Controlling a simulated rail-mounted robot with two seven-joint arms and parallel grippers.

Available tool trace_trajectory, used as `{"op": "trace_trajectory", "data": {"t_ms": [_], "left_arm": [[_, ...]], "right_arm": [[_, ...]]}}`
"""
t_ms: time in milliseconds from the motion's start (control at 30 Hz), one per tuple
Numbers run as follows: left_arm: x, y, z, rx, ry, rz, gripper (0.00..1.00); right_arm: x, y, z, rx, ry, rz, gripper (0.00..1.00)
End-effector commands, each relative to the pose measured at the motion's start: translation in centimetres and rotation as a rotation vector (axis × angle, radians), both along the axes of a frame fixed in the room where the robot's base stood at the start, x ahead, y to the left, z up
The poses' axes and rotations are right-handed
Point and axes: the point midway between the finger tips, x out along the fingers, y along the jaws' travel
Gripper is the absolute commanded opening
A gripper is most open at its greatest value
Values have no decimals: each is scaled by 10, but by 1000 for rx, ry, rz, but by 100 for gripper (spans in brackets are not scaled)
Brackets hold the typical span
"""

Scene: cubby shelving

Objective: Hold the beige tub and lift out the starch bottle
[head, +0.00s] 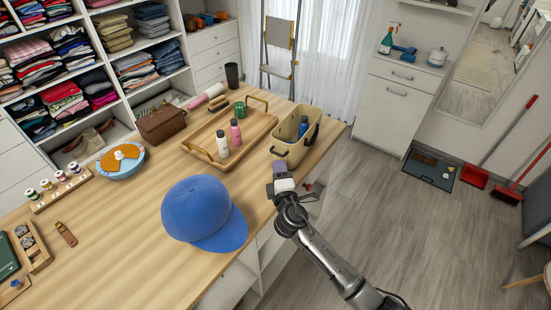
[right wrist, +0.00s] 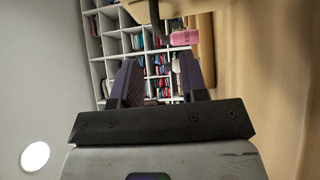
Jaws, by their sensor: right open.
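The beige tub (head: 285,150) stands on the wooden table near its right edge, with dark handles at its ends. A bottle with a blue body (head: 303,125) stands inside it, its lower part hidden by the tub wall; I take it as the starch bottle, its label too small to read. My right gripper (head: 280,168) is just in front of the tub's near end, apart from the bottle. In the right wrist view its two dark fingers (right wrist: 160,82) are spread with nothing between them. My left gripper is not in view.
A blue cap (head: 200,208) lies nearer on the table. Open floor (head: 370,220) lies to the right.

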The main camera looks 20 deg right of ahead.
Motion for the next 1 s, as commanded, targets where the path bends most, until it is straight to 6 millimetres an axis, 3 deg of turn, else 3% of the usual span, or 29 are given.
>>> {"op": "trace_trajectory", "data": {"t_ms": [200, 400, 633, 1000], "left_arm": [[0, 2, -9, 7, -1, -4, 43], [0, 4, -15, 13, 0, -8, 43], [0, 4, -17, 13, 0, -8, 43], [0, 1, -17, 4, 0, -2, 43]], "right_arm": [[36, -6, 1, 0, 0, -1, 40], [57, -9, 2, 1, 0, -1, 40], [68, -11, 3, 2, 0, 1, 40], [70, -11, 3, 2, 1, 0, 37]]}}
